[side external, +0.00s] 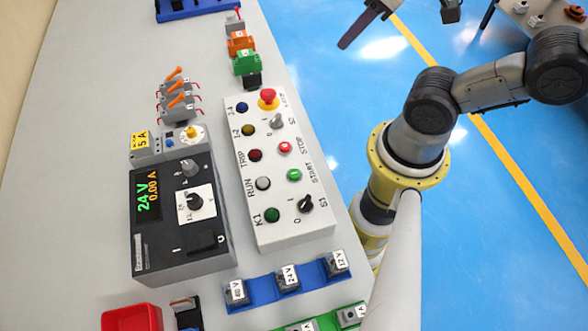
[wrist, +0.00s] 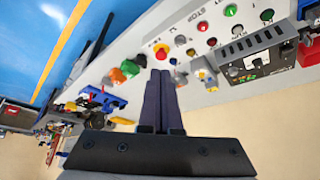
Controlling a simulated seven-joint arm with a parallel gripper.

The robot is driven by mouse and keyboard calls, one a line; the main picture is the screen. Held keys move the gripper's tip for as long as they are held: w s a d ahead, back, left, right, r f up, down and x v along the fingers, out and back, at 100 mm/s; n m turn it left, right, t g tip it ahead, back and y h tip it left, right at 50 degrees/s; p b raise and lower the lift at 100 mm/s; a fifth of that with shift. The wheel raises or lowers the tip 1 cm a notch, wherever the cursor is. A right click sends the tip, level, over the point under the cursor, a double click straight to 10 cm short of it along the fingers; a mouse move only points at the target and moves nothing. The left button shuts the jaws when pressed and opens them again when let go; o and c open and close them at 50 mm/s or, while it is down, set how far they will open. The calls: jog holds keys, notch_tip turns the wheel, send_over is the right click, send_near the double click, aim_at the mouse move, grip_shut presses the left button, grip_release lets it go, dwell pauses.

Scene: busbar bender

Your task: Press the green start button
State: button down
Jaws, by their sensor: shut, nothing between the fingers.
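The green start button (side external: 294,175) is on the white control box (side external: 262,225), beside the START label. It also shows near the top edge of the wrist view (wrist: 231,10). My gripper (side external: 345,43) is at the top of the side view, right of the box's far end and apart from it. In the wrist view my gripper's two dark fingers (wrist: 160,73) are together and empty. There the start button lies up and to the right of the fingertips.
The box also carries a red stop button (side external: 285,147), a red emergency mushroom (side external: 268,96), a black selector (side external: 306,203) and several lamps. A grey power supply (side external: 180,240) stands left of the box. Orange (side external: 240,42) and green (side external: 246,63) blocks stand beyond its far end.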

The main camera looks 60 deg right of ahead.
dwell(0.4)
jog(key=m+y, duration=0.8)
jog(key=m, duration=0.8)
send_over(294, 174)
jog(key=d, duration=0.1)
notch_tip(294, 174, down, 9)
jog(key=shift+s+d+f+g, duration=0.2)
jog(key=shift+d+g, duration=0.05)
jog(key=shift+g, duration=0.05)
jog(key=shift+f, duration=0.1)
jog(key=shift+f, duration=4.25)
jog(key=shift+f, duration=0.15)
jog(key=shift+f, duration=0.3)
